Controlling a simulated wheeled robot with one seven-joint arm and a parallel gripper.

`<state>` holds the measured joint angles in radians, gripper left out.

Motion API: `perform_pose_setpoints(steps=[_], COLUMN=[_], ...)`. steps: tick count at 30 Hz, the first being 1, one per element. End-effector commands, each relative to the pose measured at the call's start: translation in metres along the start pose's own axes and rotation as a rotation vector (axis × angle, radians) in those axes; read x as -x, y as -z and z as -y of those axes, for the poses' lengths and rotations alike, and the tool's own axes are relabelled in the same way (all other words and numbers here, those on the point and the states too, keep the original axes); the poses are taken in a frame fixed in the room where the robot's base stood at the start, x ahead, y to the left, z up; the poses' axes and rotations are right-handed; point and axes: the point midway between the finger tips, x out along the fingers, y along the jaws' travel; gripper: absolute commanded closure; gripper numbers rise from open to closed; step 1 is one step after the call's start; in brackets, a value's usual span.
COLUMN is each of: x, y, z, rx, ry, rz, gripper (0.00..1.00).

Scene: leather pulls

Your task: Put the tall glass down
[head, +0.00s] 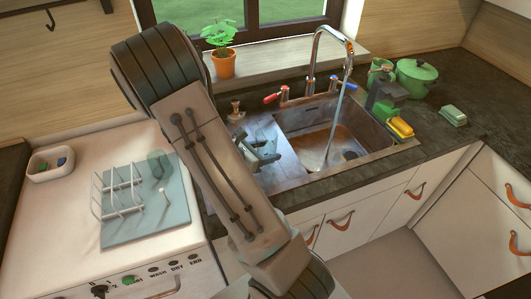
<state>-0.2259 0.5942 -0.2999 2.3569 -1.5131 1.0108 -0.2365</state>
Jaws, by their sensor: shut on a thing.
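My gripper (264,152) shows only in part, beyond the right side of my arm, over the left part of the sink unit. It is shut on a clear, faint thing, which I take to be the tall glass (266,132). My arm hides much of both, so the glass's tilt and its height above the metal cannot be told. A pale blue-green mat (122,232) with a white wire rack (122,190) lies on the white counter at left. A translucent greenish round thing (160,163) is at the mat's far edge.
The sink basin (310,125) has a tall tap (347,60) and brownish water. A potted plant (222,64) stands on the sill. A yellow sponge (400,129), green pot (416,78) and green block (453,115) are at right. A white tray (50,164) is at left.

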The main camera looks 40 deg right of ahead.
Motion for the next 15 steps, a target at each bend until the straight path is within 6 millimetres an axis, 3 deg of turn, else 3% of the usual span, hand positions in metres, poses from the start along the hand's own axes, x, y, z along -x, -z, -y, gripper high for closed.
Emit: perform_pose_setpoints(steps=[6, 15], x=[-0.0052, -0.006], y=[0.0124, 0.0143], z=[0.0001, 0.0], rx=[0.0, -0.001], ry=[0.0, 0.0], rz=[0.0, 0.0], gripper=[0.75, 0.75])
